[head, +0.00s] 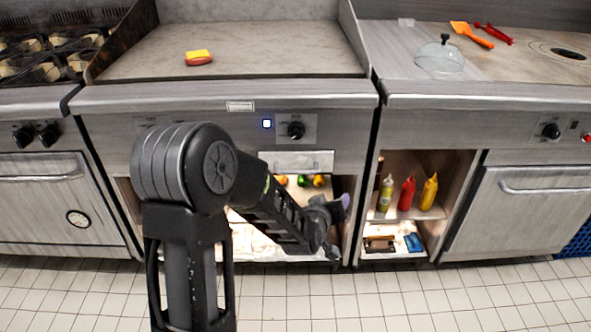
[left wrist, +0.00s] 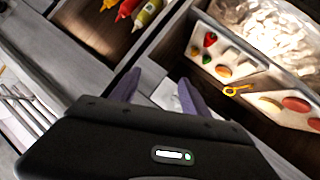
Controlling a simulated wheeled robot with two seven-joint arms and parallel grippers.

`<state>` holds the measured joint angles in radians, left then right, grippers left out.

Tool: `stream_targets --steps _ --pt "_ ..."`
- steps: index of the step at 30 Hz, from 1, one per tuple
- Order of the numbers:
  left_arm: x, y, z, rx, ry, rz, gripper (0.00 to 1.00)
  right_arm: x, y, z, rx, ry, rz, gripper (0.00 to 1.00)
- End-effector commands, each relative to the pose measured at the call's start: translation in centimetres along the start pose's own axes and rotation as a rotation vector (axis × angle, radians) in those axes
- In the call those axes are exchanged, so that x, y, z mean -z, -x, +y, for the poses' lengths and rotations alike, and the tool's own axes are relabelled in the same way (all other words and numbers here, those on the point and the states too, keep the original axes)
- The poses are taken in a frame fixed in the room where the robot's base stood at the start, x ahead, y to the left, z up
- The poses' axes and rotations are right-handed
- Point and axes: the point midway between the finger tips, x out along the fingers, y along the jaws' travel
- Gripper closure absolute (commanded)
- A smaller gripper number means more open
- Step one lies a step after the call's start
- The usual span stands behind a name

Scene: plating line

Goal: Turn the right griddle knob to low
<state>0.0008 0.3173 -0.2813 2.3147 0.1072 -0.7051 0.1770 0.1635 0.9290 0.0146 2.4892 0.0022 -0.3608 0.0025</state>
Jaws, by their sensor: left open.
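The right griddle knob (head: 296,130) is a round black knob on the steel front panel of the griddle (head: 240,50) in the head view. My left arm covers the panel further left, so any left knob is hidden. My left gripper (head: 337,208) is below and right of the knob, apart from it, in front of the compartment under the griddle. In the left wrist view its purple fingers (left wrist: 157,92) are spread with nothing between them. The knob is not clear in that view. My right gripper is not in view.
Squeeze bottles (head: 408,192) stand in the open shelf to the right. A glass dome (head: 438,56) sits on the right counter. The tiled floor is clear.

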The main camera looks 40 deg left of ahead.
Motion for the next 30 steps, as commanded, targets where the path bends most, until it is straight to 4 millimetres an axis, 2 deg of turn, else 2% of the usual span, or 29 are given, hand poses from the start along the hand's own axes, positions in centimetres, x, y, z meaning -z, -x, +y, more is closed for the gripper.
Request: stream_targets --steps 1,3,6,9,13,22,26,30 --pt "2.2 -1.1 -1.7 -0.008 0.046 0.12 0.46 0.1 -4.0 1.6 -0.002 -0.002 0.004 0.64" --pt "6.6 -0.6 -2.9 -0.016 0.104 0.253 0.46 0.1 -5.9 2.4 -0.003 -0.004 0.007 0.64" --pt "11.3 0.7 -4.4 -0.026 0.171 0.397 0.46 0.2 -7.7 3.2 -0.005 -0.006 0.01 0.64" --pt "14.0 1.9 -5.4 -0.032 0.21 0.48 0.46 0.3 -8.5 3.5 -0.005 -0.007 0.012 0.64" --pt "15.4 2.6 -5.7 -0.034 0.229 0.515 0.46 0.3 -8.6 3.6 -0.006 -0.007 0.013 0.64" --pt "15.5 2.6 -5.7 -0.033 0.227 0.512 0.46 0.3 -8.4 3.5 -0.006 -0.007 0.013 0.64" --pt "15.8 1.9 -5.7 -0.033 0.226 0.513 0.46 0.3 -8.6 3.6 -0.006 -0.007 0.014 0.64" --pt "16.5 0.4 -5.8 -0.032 0.225 0.512 0.46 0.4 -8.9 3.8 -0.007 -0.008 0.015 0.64"
